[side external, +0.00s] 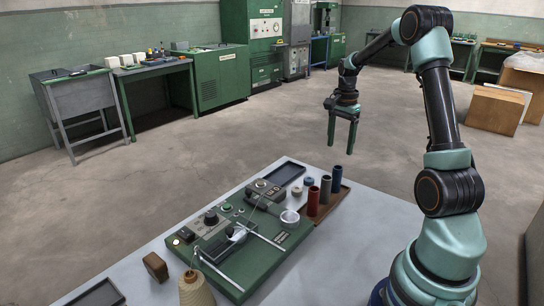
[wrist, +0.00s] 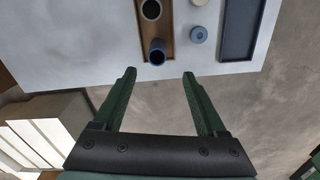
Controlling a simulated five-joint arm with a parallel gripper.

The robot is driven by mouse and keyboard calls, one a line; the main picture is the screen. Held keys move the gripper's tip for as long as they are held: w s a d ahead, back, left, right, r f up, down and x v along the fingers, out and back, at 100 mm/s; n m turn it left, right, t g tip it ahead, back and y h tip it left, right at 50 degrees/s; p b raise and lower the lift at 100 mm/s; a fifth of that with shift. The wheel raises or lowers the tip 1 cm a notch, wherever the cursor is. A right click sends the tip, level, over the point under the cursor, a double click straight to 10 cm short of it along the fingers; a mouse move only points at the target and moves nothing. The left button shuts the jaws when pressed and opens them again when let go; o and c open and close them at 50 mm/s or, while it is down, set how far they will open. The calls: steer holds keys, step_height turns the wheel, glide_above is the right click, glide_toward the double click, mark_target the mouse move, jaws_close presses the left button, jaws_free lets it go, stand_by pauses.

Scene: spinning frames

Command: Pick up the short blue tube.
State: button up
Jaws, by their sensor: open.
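A short, light-blue ring-like tube (side external: 308,181) stands on the white tabletop beside the wooden tray; it also shows in the wrist view (wrist: 198,34), ahead of the right finger. A taller blue tube (side external: 336,178) stands upright at the far end of the wooden tray (side external: 327,211). In the wrist view this taller tube (wrist: 157,52) lies just beyond the gap between the fingertips. My gripper (side external: 341,148) is open and empty, pointing down, above and apart from the tubes. Both fingers also show in the wrist view (wrist: 159,73).
A dark tube (side external: 325,189) and a red tube (side external: 312,201) share the wooden tray. A cream spool (side external: 296,192) stands near the short blue one. A dark tray (side external: 284,174) lies behind. A green panel device (side external: 270,252) fills the table's middle. The table's right part is clear.

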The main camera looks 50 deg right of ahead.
mark_target(337, 177)
step_height(337, 177, down, 7)
steer(key=shift+r, duration=0.15)
steer(key=shift+s+a+f, duration=0.1)
steer(key=shift+s+f, duration=0.05)
steer(key=shift+f, duration=1.2)
steer(key=shift+s+a+f, duration=0.1)
steer(key=shift+f, duration=1.25)
jaws_close()
